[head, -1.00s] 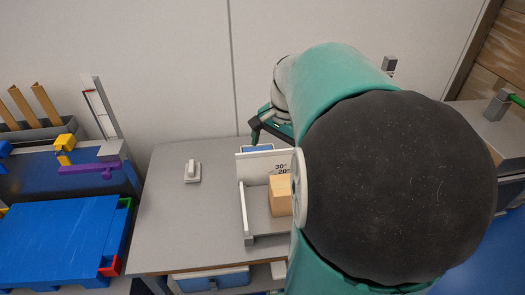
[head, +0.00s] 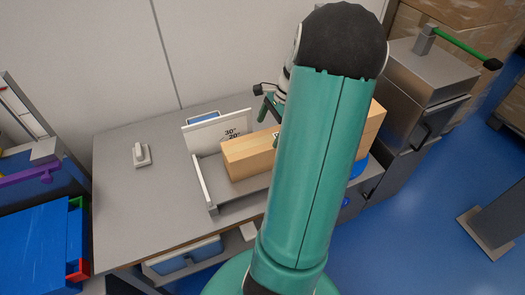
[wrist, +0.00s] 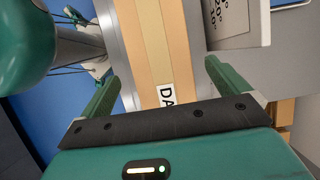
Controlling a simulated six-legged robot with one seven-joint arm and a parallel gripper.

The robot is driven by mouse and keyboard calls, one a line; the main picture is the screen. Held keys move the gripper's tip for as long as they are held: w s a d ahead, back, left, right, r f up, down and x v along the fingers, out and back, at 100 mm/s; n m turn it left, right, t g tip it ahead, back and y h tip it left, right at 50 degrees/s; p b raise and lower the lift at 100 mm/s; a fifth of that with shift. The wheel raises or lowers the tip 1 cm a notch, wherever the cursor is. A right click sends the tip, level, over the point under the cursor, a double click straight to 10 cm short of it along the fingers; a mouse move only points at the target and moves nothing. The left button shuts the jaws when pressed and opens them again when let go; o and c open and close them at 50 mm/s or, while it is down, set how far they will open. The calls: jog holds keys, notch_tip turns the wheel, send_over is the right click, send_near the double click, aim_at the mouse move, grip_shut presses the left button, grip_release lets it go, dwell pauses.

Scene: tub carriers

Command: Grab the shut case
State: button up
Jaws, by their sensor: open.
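A long light-wood case (head: 247,157) with a shut-looking top lies in a grey and white open-sided holder (head: 203,181). My arm hides its middle in the head view. In the wrist view the case (wrist: 160,45) runs up the picture, with a paler stripe along it and a white label showing "DA". My gripper (wrist: 163,80) is open, with one green finger to each side of the case. I cannot tell how far down beside it the fingers reach.
The holder stands on a grey table (head: 130,205) with a white back plate marked "30°" and "20°" (head: 220,133). A small grey block with a handle (head: 141,154) lies to the left. A grey cabinet (head: 425,90) stands right. Blue bins (head: 185,258) sit under the table.

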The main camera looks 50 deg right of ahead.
aim_at(263, 140)
jog(key=x, duration=0.6)
jog(key=shift+f, duration=0.1)
jog(key=c, duration=1.7)
jog(key=shift+c, duration=1.3)
jog(key=shift+r, duration=0.2)
